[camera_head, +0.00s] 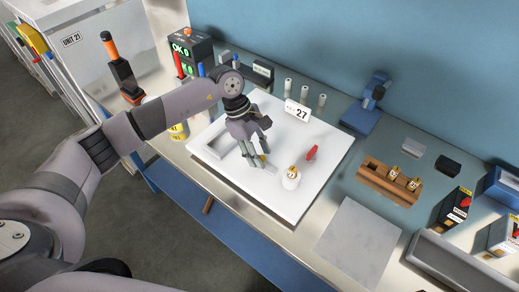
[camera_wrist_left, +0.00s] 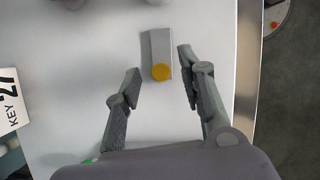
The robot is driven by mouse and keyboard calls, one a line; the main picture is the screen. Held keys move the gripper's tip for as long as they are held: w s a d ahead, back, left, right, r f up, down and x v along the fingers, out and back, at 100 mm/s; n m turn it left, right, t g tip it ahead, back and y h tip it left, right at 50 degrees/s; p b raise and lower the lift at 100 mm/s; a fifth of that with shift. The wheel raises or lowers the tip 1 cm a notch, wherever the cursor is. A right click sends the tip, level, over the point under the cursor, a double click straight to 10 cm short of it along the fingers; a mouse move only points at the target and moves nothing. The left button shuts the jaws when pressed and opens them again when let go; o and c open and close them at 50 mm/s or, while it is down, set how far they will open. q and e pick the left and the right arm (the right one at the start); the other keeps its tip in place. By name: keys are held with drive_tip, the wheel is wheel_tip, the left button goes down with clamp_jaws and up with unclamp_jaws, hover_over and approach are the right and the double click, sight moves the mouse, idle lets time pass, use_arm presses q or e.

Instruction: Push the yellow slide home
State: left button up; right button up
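The yellow slide shows in the left wrist view as a round yellow knob (camera_wrist_left: 161,73) at the near end of a short grey track (camera_wrist_left: 158,42) on the white board (camera_wrist_left: 205,15). In the head view the board (camera_head: 325,165) lies on the bench, and my left gripper (camera_head: 256,162) is low over its middle, mostly hiding the knob. In the left wrist view the gripper (camera_wrist_left: 160,62) is open, with one finger on each side of the knob and visible gaps to both. Nothing is held. My right gripper is not in view.
A number 27 tag (camera_head: 297,112) is at the back edge. A wooden block (camera_head: 388,182) is further right. A grey plate (camera_head: 357,243) has clear room.

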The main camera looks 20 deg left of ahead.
use_arm(q)
clamp_jaws()
idle(0.5)
idle(0.4)
